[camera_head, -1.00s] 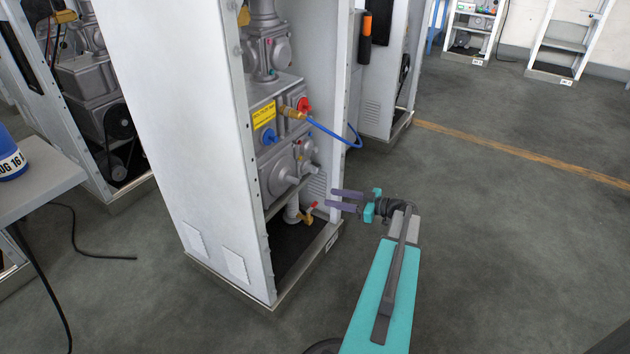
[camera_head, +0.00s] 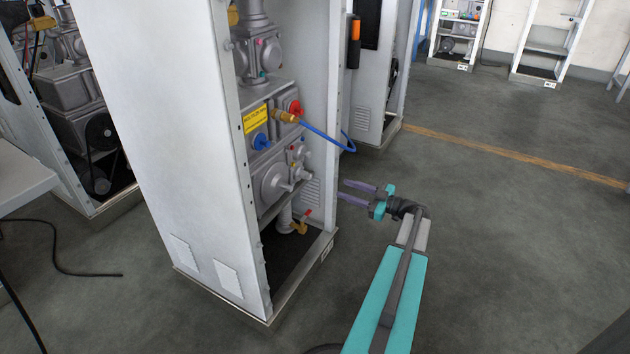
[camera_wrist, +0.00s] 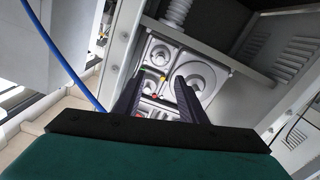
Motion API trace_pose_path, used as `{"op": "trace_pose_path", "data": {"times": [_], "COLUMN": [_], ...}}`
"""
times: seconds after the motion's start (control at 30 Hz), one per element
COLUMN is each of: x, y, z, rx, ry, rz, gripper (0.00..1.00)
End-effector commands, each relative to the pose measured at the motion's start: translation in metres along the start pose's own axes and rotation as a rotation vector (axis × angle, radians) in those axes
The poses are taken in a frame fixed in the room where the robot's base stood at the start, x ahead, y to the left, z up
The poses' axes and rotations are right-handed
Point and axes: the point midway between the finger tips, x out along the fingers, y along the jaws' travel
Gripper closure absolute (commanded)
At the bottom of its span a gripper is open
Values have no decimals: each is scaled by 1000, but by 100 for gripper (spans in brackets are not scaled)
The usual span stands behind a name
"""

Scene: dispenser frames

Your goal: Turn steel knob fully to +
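A large round grey steel knob (camera_head: 272,186) sits on the lower grey housing inside the open white cabinet, with a smaller grey knob (camera_head: 300,174) to its right. In the wrist view a large round grey part (camera_wrist: 203,78) and a smaller round part (camera_wrist: 159,54) show beyond my fingers. I cannot read any + mark. My gripper (camera_head: 343,190) is outside the cabinet opening, to the right of the knobs, with its fingers apart and empty, pointing at the cabinet. In the wrist view my gripper (camera_wrist: 159,79) is also open, apart from the parts, and partly covers the housing.
The white cabinet (camera_head: 165,150) has a side wall and front posts. A blue hose (camera_head: 325,134) loops out of the opening above my gripper. A red-handled yellow valve (camera_head: 299,226) sits low inside. Blue and red knobs are higher up. Floor to the right is clear.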

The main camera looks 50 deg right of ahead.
Motion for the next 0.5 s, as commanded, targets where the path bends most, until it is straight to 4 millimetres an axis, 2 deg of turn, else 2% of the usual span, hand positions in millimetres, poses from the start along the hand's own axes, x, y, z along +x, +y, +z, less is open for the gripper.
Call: {"op": "trace_pose_path", "data": {"times": [0.5], "x": [68], "y": [-2], "z": [1], "rx": [-1], "ry": [2], "rz": [-4], "gripper": [62]}}
